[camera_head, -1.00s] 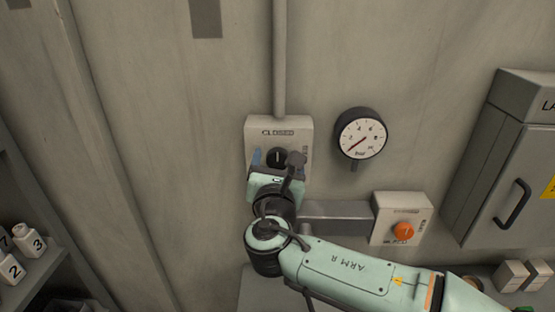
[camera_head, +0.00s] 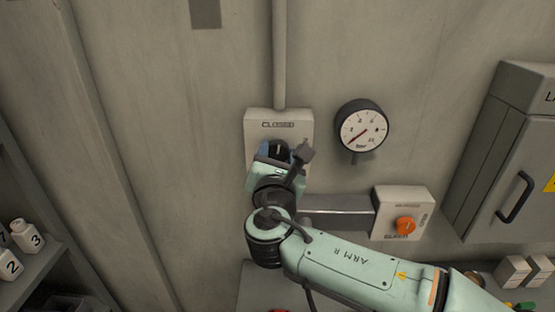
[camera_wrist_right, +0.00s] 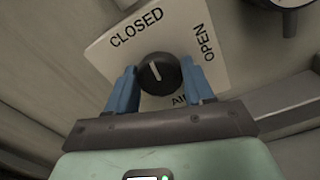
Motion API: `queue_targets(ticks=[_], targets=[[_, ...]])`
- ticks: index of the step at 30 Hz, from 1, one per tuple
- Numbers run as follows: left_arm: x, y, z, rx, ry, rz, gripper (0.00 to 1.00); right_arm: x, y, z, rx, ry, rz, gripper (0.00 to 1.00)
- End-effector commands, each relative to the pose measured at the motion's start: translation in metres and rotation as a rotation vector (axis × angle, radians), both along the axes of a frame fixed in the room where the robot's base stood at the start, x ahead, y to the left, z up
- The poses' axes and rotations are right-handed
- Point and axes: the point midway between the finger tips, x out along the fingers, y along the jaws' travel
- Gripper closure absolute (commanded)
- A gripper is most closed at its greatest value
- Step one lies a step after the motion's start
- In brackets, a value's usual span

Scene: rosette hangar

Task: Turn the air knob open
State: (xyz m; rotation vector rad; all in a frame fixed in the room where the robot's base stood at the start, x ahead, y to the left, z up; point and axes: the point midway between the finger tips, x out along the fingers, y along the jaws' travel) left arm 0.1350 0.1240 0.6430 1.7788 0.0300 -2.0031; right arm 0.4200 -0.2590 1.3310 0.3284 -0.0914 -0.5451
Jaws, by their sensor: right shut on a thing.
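The air knob (camera_head: 279,149) is a round black knob with a white pointer line, on a pale wall plate (camera_head: 300,122). It also shows in the right wrist view (camera_wrist_right: 160,74), where the plate reads CLOSED, OPEN and AIR. The pointer is toward CLOSED. My right gripper (camera_head: 277,154) is at the plate from below, its blue fingers on either side of the knob; in the right wrist view the gripper (camera_wrist_right: 160,88) is shut on it. In the head view the gripper and wrist hide the lower plate. My left gripper is not in view.
A round pressure gauge (camera_head: 362,128) hangs right of the plate, its needle low. A second plate with an orange knob (camera_head: 406,227) is at lower right, joined by a grey duct (camera_head: 340,205). A grey cabinet (camera_head: 500,160) stands at right.

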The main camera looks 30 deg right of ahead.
Motion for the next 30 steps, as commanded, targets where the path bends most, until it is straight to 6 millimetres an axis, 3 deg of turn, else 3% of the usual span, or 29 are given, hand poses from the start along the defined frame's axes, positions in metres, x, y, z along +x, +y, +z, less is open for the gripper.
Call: queue_targets(ticks=[12, 30], targets=[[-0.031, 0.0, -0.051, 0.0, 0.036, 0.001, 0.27, -0.001, -0.001, -0.004, 0.322, -0.201, -0.001, 0.78], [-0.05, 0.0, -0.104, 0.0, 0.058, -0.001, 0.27, -0.001, -0.001, -0.003, 0.808, -0.499, 0.0, 0.78]])
